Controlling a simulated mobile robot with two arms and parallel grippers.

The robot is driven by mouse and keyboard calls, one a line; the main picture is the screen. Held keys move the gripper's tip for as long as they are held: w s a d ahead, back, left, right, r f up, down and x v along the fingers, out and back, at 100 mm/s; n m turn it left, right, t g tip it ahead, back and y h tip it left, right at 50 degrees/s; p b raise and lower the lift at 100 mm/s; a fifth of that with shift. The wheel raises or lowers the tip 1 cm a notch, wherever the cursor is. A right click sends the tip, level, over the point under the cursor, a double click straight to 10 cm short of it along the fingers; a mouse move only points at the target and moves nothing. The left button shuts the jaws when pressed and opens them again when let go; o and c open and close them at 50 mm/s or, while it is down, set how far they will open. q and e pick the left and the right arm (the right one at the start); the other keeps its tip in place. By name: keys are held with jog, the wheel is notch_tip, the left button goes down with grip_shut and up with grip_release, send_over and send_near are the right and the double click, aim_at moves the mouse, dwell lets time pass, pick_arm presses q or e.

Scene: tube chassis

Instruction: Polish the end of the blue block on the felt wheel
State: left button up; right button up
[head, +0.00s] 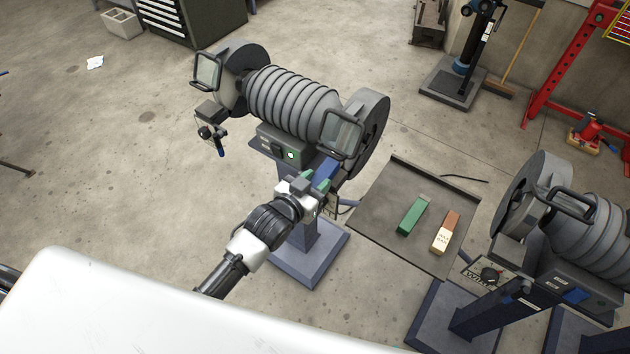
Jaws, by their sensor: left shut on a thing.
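My left gripper (312,187) is shut on the blue block (327,170), in the middle of the head view. The block points up and to the right, its far end just below the clear guard at the right wheel (372,122) of the near double-ended machine (290,100). I cannot tell whether the block's end touches that wheel. The machine's other wheel (245,62) is at its left end. Another machine at the right has a large grey wheel (528,195). I cannot tell from the surfaces which wheel is felt. My right gripper is not in view.
A dark tray (385,205) right of the near machine holds a green block (413,215) and a brown-and-cream block (446,232). A black cable lies behind it. A white surface (150,310) fills the lower left. Floor left of the machine is mostly open.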

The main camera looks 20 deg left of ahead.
pick_arm(q)
jog(key=shift+r+p, duration=0.1)
jog(key=shift+p, duration=0.2)
dwell(0.4)
jog(key=shift+s+a+p, duration=0.2)
jog(key=shift+s+p, duration=0.25)
jog(key=shift+s, duration=0.1)
jog(key=s+a+p, duration=0.2)
jog(key=s, duration=0.4)
jog(key=shift+s+a, duration=0.15)
dwell(0.5)
